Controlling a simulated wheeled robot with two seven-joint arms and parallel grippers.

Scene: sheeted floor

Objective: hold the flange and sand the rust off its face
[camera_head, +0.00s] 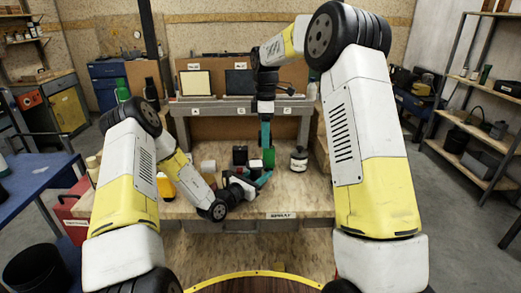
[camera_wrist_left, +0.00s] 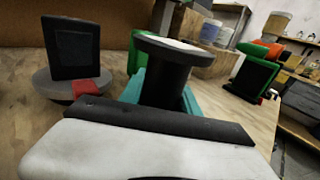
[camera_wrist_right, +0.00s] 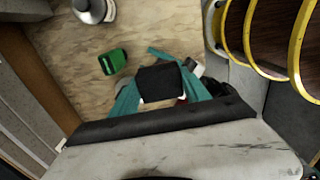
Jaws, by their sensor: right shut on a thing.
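My right gripper (camera_head: 265,135) points down above the workbench. In the right wrist view its teal fingers are shut on a black block (camera_wrist_right: 160,82). My left gripper (camera_head: 246,182) is low over the bench, below and slightly left of the right one. In the left wrist view a dark round flange (camera_wrist_left: 165,70) with a wide rim and pale top stands between its teal fingers. I cannot tell whether they press on it. The block in the right wrist view hides part of the left gripper. No rust can be made out on the flange.
A green container (camera_wrist_right: 112,61) stands on the bench near both grippers, and a jar (camera_head: 299,160) is to its right. A black upright block (camera_wrist_left: 75,50) on a grey disc shows in the left wrist view. The bench front (camera_head: 300,203) is clear.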

